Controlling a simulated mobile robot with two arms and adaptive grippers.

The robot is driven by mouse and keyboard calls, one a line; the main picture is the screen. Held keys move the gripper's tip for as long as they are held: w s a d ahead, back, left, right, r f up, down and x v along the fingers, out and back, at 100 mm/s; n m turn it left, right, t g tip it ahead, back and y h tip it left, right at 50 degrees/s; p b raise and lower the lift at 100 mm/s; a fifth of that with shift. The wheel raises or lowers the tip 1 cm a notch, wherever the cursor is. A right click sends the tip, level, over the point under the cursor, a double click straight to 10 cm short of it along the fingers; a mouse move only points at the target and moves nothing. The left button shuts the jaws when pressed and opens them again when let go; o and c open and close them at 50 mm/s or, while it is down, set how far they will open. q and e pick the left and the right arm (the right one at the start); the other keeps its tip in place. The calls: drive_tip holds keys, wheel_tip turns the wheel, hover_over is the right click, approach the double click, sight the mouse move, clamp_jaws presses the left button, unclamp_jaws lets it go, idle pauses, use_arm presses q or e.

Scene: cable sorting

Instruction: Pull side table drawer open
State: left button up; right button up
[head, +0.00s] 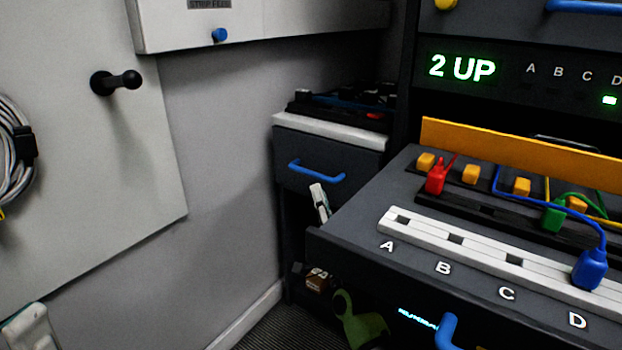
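The side table (325,129) stands in the back corner, with a pale top and a dark body. Its drawer (352,165) has a dark front that looks flush with the body. A blue bar handle (316,173) runs across that front. A narrow pale piece with dark and greenish parts (320,203) shows just below the handle, apart from it in the picture. It may be part of my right gripper, but its fingers cannot be made out. A similar pale piece at the bottom left may be my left arm; no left fingers show.
A dark pulled-out rack drawer (345,240) fills the right, with a white socket strip (465,246), coloured plugs and a blue handle (446,333). A brown box (318,280) and a green object (358,322) are low beside it. Coiled cable (14,158) hangs at left.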

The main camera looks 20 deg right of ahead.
sight(312, 173)
drive_tip(key=shift+b+x, duration=1)
drive_tip(key=shift+x, duration=2.9)
clamp_jaws()
